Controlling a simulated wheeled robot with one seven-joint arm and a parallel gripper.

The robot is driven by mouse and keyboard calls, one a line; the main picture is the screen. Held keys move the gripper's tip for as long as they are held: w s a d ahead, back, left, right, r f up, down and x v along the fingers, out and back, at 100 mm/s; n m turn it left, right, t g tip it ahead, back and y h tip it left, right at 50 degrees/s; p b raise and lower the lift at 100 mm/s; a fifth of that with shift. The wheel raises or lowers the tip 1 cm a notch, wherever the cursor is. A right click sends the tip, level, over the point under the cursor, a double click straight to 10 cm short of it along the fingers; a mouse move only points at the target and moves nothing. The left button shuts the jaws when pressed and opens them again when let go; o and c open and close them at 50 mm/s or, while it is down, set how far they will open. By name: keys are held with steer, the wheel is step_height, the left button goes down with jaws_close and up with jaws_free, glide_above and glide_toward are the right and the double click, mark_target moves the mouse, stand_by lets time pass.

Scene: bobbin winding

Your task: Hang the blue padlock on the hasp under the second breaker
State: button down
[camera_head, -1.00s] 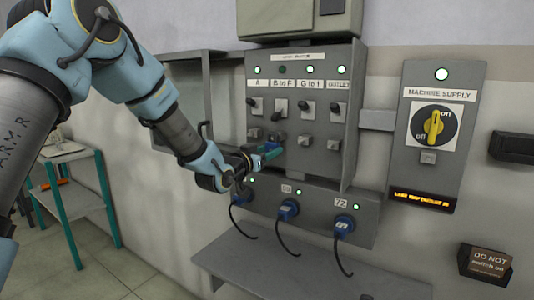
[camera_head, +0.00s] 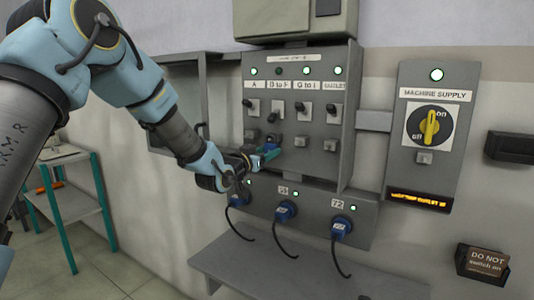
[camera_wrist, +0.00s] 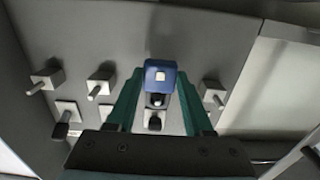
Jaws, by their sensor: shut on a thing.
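My gripper (camera_head: 268,153) is at the lower left of the grey breaker panel, its green fingers shut on the blue padlock (camera_wrist: 161,74). In the wrist view the padlock sits between the fingertips, in front of the panel. The hasp under the second breaker is hidden behind the padlock and gripper; whether the shackle is around it, I cannot tell. The second breaker (camera_head: 271,117) has its lever down and its lamp is dark. The other breakers have their levers up and lit lamps. Neighbouring hasps (camera_wrist: 100,82) and (camera_wrist: 213,92) show bare.
Blue plugs with hanging cables (camera_head: 285,210) sit on the socket box just below my gripper. A grey shelf (camera_head: 290,270) juts out beneath. The machine supply switch (camera_head: 429,127) is at the right. An open panel door (camera_head: 190,90) stands on the left.

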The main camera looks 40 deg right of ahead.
steer(key=shift+f+b, duration=0.4)
steer(key=shift+b, duration=0.1)
stand_by(0.4)
steer(key=shift+c, duration=1.1)
jaws_free()
